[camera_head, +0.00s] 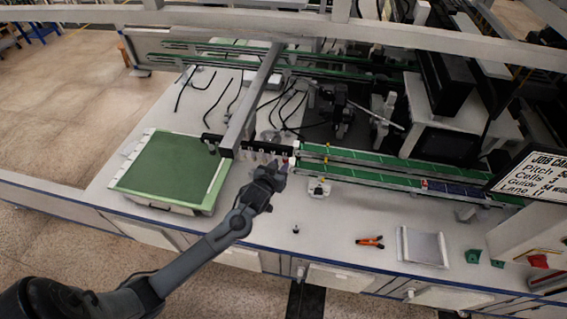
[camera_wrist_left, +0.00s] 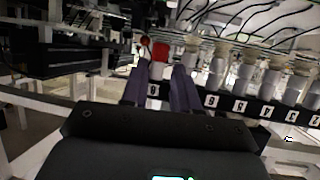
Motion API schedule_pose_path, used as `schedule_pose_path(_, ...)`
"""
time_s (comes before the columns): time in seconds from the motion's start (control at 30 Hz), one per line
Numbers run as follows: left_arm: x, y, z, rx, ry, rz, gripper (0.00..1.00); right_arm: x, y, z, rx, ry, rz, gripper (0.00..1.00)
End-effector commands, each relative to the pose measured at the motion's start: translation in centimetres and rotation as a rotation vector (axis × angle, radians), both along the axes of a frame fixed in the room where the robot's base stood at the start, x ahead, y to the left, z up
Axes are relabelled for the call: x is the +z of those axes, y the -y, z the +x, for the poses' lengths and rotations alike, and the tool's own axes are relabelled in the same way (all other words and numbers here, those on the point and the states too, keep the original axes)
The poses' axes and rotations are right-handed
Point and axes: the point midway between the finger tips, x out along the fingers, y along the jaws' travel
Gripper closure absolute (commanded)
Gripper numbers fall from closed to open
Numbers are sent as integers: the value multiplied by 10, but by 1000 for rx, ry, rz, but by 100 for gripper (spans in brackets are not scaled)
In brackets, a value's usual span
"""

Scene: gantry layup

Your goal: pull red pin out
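The red pin (camera_wrist_left: 161,51) shows in the left wrist view as a red cap on a pale cylinder, at the end of a row of similar pale cylinders on a black labelled bar (camera_wrist_left: 250,107). My left gripper (camera_wrist_left: 161,72) is open, its two dark fingers pointing at the red pin, one on each side of it in the picture. I cannot tell whether they touch it. In the head view, the left gripper (camera_head: 279,171) is at the right end of the black bar (camera_head: 240,148), by a small red spot. My right gripper is not in view.
A green mat on a tray (camera_head: 168,167) lies left of the bar. Green conveyor rails (camera_head: 390,172) run to the right. An orange-handled tool (camera_head: 370,241) and a grey plate (camera_head: 423,247) lie near the front edge. A grey beam (camera_head: 250,103) rises behind the bar.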

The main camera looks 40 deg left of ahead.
Motion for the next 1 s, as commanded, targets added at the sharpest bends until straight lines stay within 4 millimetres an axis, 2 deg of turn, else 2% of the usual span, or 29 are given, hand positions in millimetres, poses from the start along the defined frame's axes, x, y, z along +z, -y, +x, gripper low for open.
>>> schedule_pose_path(0.1, -8, -5, 16, 0, 0, 0, 70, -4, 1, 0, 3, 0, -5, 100)
schedule_pose_path(0.3, -15, -11, 33, -1, -1, -1, 70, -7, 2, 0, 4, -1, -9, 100)
schedule_pose_path(0.77, -18, -14, 40, -1, -1, -1, 70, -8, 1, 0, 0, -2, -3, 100)
schedule_pose_path(0.97, -18, -14, 40, -1, -1, -1, 100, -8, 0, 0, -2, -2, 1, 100)
schedule_pose_path(1.0, -18, -14, 40, -1, -1, -1, 100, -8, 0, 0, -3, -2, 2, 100)
